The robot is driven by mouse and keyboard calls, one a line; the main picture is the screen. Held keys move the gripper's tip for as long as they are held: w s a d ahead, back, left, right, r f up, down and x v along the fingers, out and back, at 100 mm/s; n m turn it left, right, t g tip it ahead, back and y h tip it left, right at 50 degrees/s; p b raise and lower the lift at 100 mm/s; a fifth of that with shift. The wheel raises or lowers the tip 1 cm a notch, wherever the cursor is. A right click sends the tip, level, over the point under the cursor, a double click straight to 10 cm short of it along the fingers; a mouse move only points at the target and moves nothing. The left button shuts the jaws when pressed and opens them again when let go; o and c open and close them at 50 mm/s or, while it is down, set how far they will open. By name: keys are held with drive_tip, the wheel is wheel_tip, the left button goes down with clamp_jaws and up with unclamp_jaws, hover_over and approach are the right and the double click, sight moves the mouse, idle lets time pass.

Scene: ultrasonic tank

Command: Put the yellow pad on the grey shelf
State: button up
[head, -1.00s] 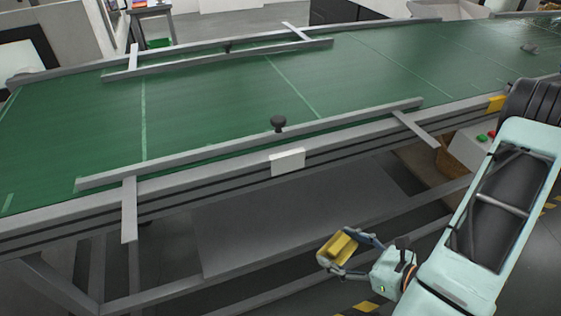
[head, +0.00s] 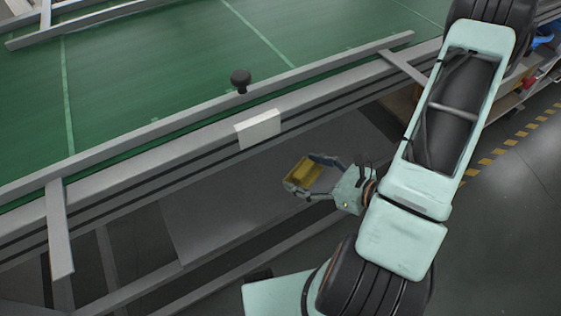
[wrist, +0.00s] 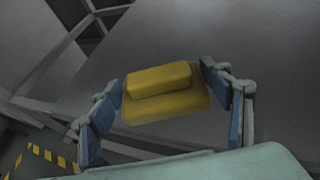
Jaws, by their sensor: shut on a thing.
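The yellow pad (head: 303,171) is held between the two fingers of my gripper (head: 302,174). In the wrist view the pad (wrist: 158,80) is a yellow block on a wider yellow base, with a blue finger against each side. The grey shelf (head: 215,220) is the flat panel low under the green conveyor; it also fills much of the wrist view (wrist: 265,45). In the head view the pad overlaps the right part of the shelf. I cannot tell how high the pad is above it, and no contact shows.
The green conveyor (head: 160,75) with its grey side rail runs above the shelf. A white plate (head: 258,129) and a black knob (head: 240,79) are on its side. Grey frame bars (head: 60,230) stand at the left. Open floor (head: 500,220) lies right.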

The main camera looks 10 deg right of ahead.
sight(297, 165)
drive_tip(key=w, duration=0.1)
drive_tip(key=w+f, duration=0.1)
drive_tip(key=w+a+f, duration=0.1)
drive_tip(key=w, duration=0.1)
drive_tip(key=w+f+b, duration=0.1)
drive_tip(key=w+f, duration=0.1)
drive_tip(key=w+a+f+b, duration=0.1)
drive_tip(key=w+f, duration=0.2)
drive_tip(key=shift+w+f, duration=0.1)
drive_tip(key=shift+f, duration=0.05)
drive_tip(key=shift+w+a+f+b, duration=0.1)
drive_tip(key=shift+w+f+b, duration=0.15)
drive_tip(key=shift+f, duration=0.75)
drive_tip(key=shift+w+f+b, duration=0.2)
drive_tip(key=shift+f+b, duration=0.05)
drive_tip(key=shift+f, duration=0.75)
drive_tip(key=shift+f, duration=0.2)
drive_tip(key=o, duration=1.1)
drive_tip(key=shift+o, duration=0.2)
